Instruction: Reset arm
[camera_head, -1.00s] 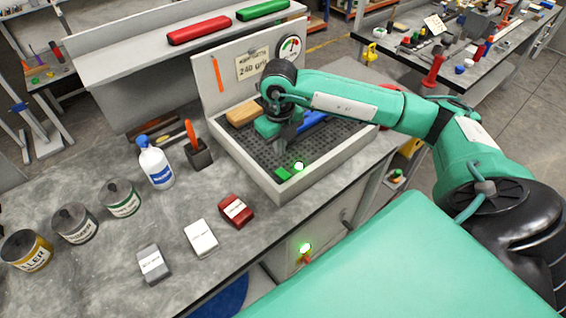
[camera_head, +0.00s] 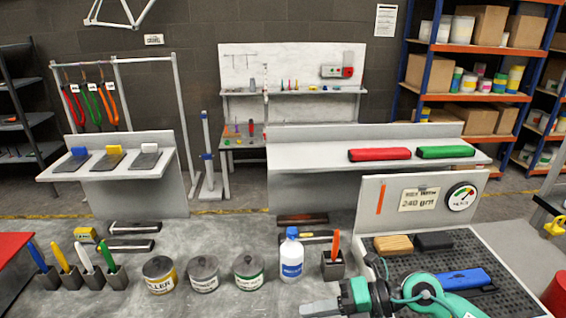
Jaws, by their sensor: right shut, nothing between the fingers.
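My right gripper (camera_head: 310,308) shows at the bottom edge, right of centre, as grey fingers pointing left from a green wrist. It is shut and empty. It lies at the near left corner of the perforated tray station (camera_head: 512,255), in front of the dark holder (camera_head: 333,266) with an orange-handled tool. My right arm comes in from the lower right, across the tray. My left gripper is not in view.
On the tray lie a wooden block (camera_head: 393,244), a dark block (camera_head: 434,241) and a blue block (camera_head: 463,279). A white bottle (camera_head: 291,262) and cans (camera_head: 249,272) stand left of the gripper. Holders with coloured handles (camera_head: 74,279) stand far left.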

